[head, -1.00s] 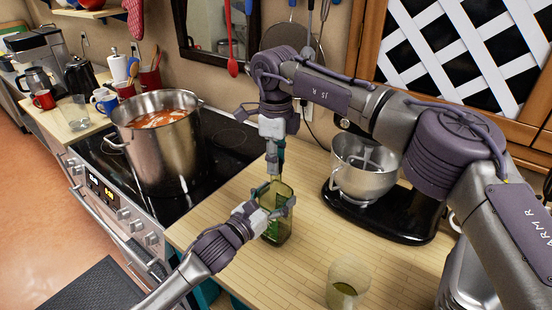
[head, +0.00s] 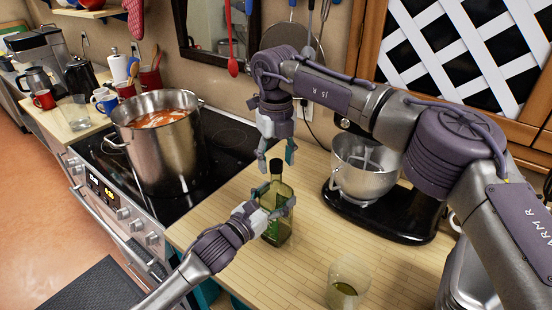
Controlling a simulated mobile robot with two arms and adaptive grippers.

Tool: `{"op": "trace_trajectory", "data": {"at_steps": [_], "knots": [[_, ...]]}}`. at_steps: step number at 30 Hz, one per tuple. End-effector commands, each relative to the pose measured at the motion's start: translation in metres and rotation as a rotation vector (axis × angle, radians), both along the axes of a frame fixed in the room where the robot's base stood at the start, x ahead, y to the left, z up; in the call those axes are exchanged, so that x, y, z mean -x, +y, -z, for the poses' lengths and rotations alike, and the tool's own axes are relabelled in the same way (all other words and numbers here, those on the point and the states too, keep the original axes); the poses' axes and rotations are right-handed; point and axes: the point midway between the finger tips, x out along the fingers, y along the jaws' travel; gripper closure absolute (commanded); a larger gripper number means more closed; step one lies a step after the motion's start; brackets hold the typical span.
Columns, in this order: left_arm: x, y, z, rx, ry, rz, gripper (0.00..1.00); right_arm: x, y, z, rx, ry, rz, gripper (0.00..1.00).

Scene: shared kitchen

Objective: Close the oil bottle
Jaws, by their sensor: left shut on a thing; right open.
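The green glass oil bottle (head: 278,232) stands upright on the wooden counter in the head view.
A glass (head: 346,283) with some oil stands at the front of the counter (head: 300,265). A stand mixer with a steel bowl (head: 363,170) is to the right. A large pot of red soup (head: 160,150) sits on the black stove (head: 205,190) to the left.

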Motion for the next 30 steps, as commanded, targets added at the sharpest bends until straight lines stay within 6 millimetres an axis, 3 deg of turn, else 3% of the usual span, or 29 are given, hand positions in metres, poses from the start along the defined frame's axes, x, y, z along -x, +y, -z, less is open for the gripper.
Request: {"op": "trace_trajectory", "data": {"at_steps": [10, 21, 26, 30], "knots": [[0.0, 0.0, 0.0, 0.001, 0.0, 0.0, 1.0, 0.0, 0.001, -0.04, -0.001, 0.0, -0.001, 0.44], [0.0, 0.0, 0.0, 0.001, 0.0, 0.0, 1.0, 0.0, 0.0, -0.044, 0.0, 0.0, -0.015, 0.47], [0.0, 0.0, 0.0, 0.001, 0.0, 0.0, 1.0, -0.001, 0.0, -0.052, 0.0, -0.001, -0.18, 0.47], [0.0, 0.0, 0.0, 0.001, 0.001, 0.0, 1.0, 0.0, 0.0, -0.062, 0.0, -0.001, -0.443, 0.47]]}}
